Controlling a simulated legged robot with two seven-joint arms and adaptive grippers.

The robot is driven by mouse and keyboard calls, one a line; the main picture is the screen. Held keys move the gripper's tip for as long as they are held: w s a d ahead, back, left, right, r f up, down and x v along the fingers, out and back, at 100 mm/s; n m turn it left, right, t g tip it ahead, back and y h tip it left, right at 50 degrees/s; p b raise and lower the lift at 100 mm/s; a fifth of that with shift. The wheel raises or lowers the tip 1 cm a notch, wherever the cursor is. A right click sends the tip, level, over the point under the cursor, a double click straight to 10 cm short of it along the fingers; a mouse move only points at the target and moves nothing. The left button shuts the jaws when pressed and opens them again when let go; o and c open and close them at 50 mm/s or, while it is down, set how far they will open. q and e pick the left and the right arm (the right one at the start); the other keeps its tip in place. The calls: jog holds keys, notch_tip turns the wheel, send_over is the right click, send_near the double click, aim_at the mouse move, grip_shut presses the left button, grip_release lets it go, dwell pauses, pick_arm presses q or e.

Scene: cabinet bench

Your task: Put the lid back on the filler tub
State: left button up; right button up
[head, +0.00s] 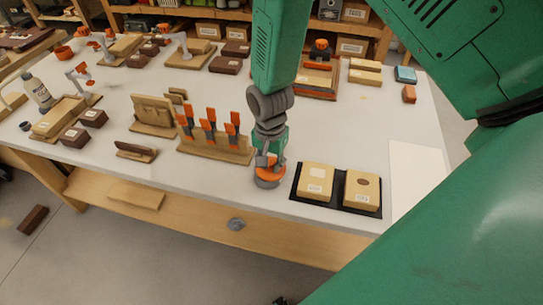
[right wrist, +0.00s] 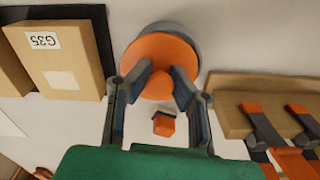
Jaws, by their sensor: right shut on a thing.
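My right gripper (head: 268,160) reaches down near the front edge of the bench and is shut on the round orange lid (head: 271,173). In the right wrist view its two fingers (right wrist: 158,88) grip the near side of the lid (right wrist: 160,58). The grey filler tub (head: 266,184) shows just beneath the lid. In the right wrist view the tub's grey rim (right wrist: 183,32) shows past the far right side of the lid. I cannot tell whether the lid touches the tub. My left gripper is not in view.
A wooden rack with orange-handled tools (head: 214,150) stands close left of the tub. A black mat (head: 339,190) with two labelled wooden blocks lies close right. A small orange object (right wrist: 164,124) shows between the fingers. A white sheet (head: 416,178) lies farther right.

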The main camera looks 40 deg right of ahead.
jog(key=shift+a, duration=0.2)
jog(key=shift+d+p, duration=0.3)
jog(key=shift+d, duration=0.15)
jog(key=shift+a+r, duration=0.1)
jog(key=shift+a, duration=0.35)
jog(key=o, duration=0.7)
jog(key=shift+a, duration=0.1)
jog(key=shift+o, duration=1)
jog(key=shift+d, duration=0.25)
jog(key=o, duration=0.5)
jog(key=shift+d, duration=0.1)
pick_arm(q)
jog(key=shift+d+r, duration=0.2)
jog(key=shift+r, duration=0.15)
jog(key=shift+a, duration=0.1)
